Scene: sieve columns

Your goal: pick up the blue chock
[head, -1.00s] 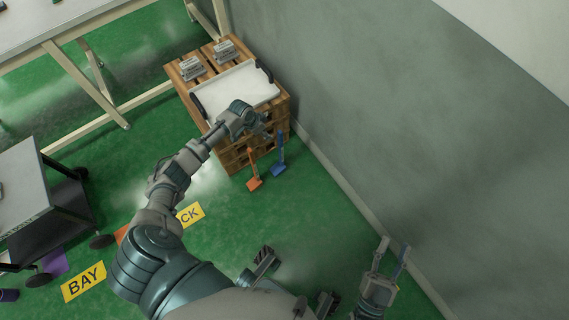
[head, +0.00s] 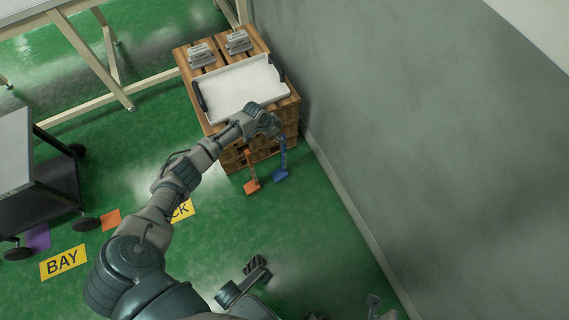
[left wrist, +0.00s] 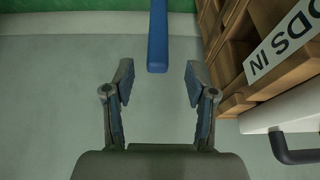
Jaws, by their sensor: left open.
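The blue chock (head: 281,174) stands on the green floor beside the wooden pallet stack, its long handle rising toward my left gripper. My left gripper (head: 276,131) is at the handle's top in the head view and hides part of it. In the left wrist view the blue handle (left wrist: 158,40) ends just ahead of the gap between the open fingers (left wrist: 158,84). The fingers appear clear of it, with nothing between them. Only a small part of my right gripper (head: 375,306) shows at the bottom edge; its opening is unclear.
An orange chock (head: 252,187) stands just left of the blue one. The pallet stack (head: 232,162) carries a white tray (head: 205,113) with dark handles and two labelled grey items (head: 201,55). A grey wall (head: 400,130) rises on the right. A cart (head: 50,185) stands left.

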